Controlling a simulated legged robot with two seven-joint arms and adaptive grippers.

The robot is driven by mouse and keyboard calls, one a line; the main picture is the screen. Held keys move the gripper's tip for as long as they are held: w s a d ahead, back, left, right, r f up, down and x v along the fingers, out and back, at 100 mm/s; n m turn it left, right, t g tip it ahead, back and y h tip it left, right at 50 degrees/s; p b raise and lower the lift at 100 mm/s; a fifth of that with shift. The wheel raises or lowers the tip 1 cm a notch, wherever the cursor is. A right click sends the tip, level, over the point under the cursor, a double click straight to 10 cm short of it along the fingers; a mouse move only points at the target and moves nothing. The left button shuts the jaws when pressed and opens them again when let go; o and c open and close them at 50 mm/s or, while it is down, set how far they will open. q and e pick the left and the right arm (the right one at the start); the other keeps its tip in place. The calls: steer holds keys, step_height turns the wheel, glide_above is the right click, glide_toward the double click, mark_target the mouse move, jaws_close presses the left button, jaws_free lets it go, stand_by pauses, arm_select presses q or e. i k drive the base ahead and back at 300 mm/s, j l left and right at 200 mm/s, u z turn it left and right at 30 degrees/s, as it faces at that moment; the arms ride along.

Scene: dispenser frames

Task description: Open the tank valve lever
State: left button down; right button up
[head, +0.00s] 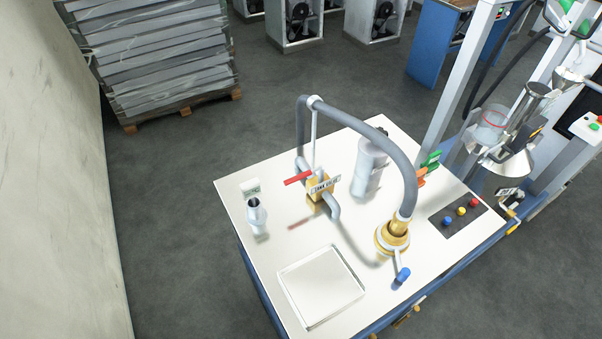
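The tank valve (317,191) is a brass-coloured body on a grey pipe, standing near the middle of the white table. A small label plate with dark lettering (325,186) is on it. Its red lever (298,178) sticks out to the left from the top of the valve, roughly level, above the tabletop. A thick grey hose (368,121) arches over from behind the valve to a brass fitting (393,236) with a blue-tipped handle (402,275). Neither of my grippers shows in the head view.
The white table (350,235) also holds a small whitish bottle (256,216), a shallow square tray (320,287), a grey-white cylinder (370,165) and a dark panel with coloured buttons (460,212). A metal frame with machinery (500,150) stands at the right. A pallet stack (155,60) is behind left.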

mark_target(301, 176)
steer(key=k+l+u, duration=0.6)
steer(key=k+u, duration=0.35)
